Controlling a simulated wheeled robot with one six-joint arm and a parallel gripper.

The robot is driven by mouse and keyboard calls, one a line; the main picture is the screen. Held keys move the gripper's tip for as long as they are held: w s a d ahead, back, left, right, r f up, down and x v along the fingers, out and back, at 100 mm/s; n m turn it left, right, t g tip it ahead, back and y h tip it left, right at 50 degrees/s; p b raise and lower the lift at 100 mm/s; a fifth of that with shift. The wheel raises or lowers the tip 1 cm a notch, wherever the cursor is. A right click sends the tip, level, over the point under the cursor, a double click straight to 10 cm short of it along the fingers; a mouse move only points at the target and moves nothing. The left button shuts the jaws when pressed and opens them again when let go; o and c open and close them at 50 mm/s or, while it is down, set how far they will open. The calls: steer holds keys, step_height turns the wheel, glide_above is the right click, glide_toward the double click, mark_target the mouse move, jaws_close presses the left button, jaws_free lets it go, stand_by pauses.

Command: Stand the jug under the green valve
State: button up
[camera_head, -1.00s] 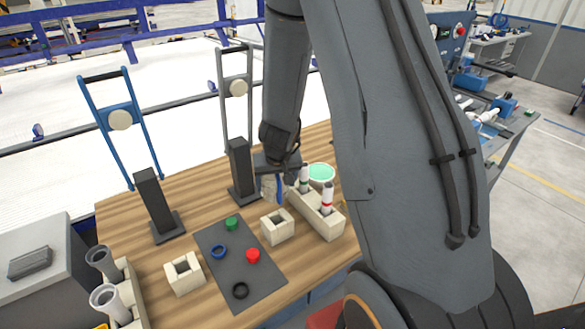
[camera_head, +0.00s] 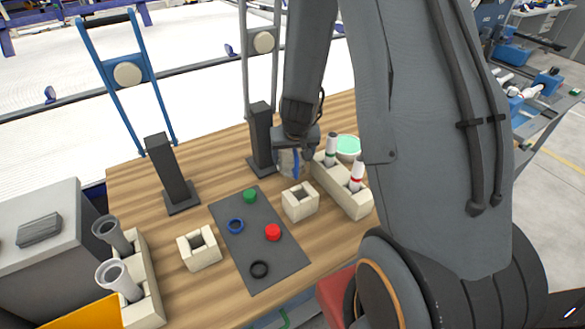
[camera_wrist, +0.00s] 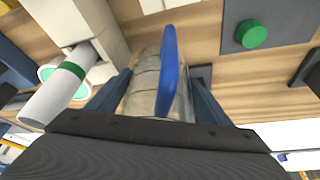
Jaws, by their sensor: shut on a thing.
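My gripper (camera_head: 296,150) is shut on a clear jug (camera_head: 288,163) with a blue handle. In the wrist view the jug (camera_wrist: 145,88) lies between the two dark blue fingers (camera_wrist: 157,97), its blue handle (camera_wrist: 168,70) towards the camera. The jug is just behind a small cream block, left of the banded cylinders; I cannot tell whether it touches the table. No part is clearly a green valve. A white cylinder with a green band (camera_head: 331,148) stands in a long cream block; it also shows in the wrist view (camera_wrist: 62,82). A green cap (camera_head: 250,195) lies on the dark mat.
The long block (camera_head: 345,197) also holds a red-banded cylinder (camera_head: 357,175). A green-topped round dish (camera_head: 348,145) is behind it. Dark posts (camera_head: 262,138) (camera_head: 172,177) stand left of the jug. The dark mat (camera_head: 265,262) carries rings and caps. Grey pipes (camera_head: 118,280) stand front left.

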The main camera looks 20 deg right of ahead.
mark_target(293, 166)
steer(key=shift+f, duration=1.95)
steer(key=shift+f+b, duration=0.1)
steer(key=shift+b, duration=0.2)
steer(key=o, duration=0.8)
